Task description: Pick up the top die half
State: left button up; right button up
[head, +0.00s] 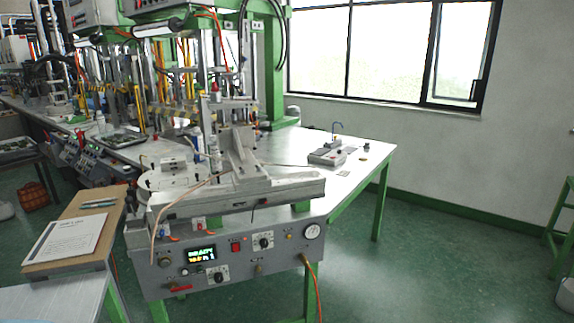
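A small grey metal block (327,157) lies on the white bench top at the right; it may be the die, but at this size I cannot tell a top half from a bottom half. A smaller dark knobbed part sits on it or just beside it. Neither of my grippers is in view.
The injection machine's grey body (240,195) and control panel (224,259) fill the bench's near end. The bench top (372,143) has bare room at right. Green floor is open at right.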

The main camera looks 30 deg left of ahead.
aim_at(181, 160)
jog(key=i+l+u, duration=0.1)
jog(key=i+u, duration=0.25)
jog(key=i+l+u, duration=0.35)
jog(key=i, duration=0.15)
jog(key=i+j, duration=0.05)
jog(key=j, duration=0.05)
